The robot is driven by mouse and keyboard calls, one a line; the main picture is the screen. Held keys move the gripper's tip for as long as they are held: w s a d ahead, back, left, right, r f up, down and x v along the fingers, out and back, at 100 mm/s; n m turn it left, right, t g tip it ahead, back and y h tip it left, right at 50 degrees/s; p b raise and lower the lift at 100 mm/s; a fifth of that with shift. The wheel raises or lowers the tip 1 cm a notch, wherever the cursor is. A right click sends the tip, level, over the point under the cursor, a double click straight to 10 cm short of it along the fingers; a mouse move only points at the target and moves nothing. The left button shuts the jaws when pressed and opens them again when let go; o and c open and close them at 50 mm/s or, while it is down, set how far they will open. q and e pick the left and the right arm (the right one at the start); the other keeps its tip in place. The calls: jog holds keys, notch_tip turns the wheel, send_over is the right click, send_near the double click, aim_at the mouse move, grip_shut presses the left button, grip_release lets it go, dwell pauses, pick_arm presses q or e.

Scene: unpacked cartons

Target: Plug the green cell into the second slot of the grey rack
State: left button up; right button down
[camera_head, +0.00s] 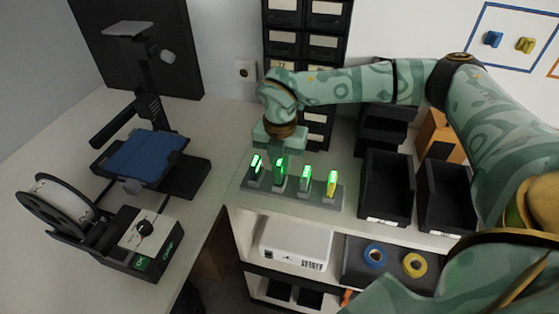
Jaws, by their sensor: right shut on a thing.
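The grey rack (318,204) stands along the front edge of the white bench top, with several upright cells in a row. My right gripper (280,156) points down over the left half of the rack and is shut on the green cell (279,171), at the second position from the left. The cell's lower end is at the rack; whether it is fully seated I cannot tell. My gripper hides part of its top. My left gripper is out of view.
Black bins (386,187) stand to the right. A 3D printer (145,155) is at the left. Drawers (323,47) are behind.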

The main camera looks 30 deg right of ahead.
aim_at(280, 161)
jog(key=shift+r+p, duration=0.15)
jog(key=shift+p, duration=0.55)
dwell(0.8)
jog(key=shift+f, duration=0.45)
dwell(0.7)
jog(key=shift+p, duration=0.35)
jog(key=shift+f, duration=0.6)
dwell(0.6)
jog(key=c, duration=1.3)
grip_release()
jog(key=shift+c, duration=0.2)
jog(key=shift+r, duration=0.15)
notch_tip(280, 161, up, 16)
jog(key=p, duration=0.2)
